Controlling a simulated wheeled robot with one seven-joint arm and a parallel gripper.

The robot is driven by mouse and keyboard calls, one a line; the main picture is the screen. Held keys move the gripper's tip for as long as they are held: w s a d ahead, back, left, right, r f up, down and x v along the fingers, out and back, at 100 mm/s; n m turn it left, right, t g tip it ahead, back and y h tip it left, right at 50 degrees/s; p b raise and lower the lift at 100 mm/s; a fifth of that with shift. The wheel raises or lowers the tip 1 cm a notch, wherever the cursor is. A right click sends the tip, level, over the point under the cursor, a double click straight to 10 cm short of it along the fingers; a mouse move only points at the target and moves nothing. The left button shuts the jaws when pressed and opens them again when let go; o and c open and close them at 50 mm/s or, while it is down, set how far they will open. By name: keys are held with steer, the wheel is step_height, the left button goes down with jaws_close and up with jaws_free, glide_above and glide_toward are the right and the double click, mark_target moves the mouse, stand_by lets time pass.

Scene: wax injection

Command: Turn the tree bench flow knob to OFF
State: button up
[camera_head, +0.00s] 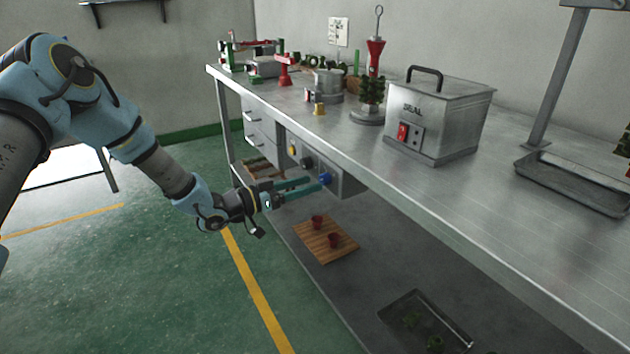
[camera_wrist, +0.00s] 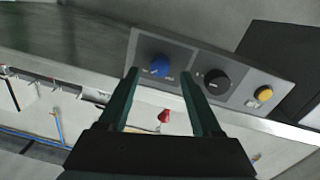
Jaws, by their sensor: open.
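A grey control panel (camera_head: 345,184) is fixed under the front edge of the metal bench. It has a blue knob (camera_head: 325,178), a black knob (camera_head: 306,163) and a yellow button or knob (camera_head: 292,149). In the wrist view the blue knob (camera_wrist: 158,65) lies between and just beyond my fingertips, with the black knob (camera_wrist: 216,80) and the yellow one (camera_wrist: 263,93) to its right. Small marks by the knobs are too small to read. My gripper (camera_head: 314,184) is open and empty, its two fingers pointing at the blue knob. I cannot tell whether they touch it.
The bench top (camera_head: 460,190) above carries a steel box marked SEAL (camera_head: 430,120) and red and green tools. Drawers (camera_head: 262,138) stand beyond the panel. The green floor left of the bench is clear.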

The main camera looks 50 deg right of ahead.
mark_target(325, 179)
steer(key=shift+x, duration=1.5)
jaws_close()
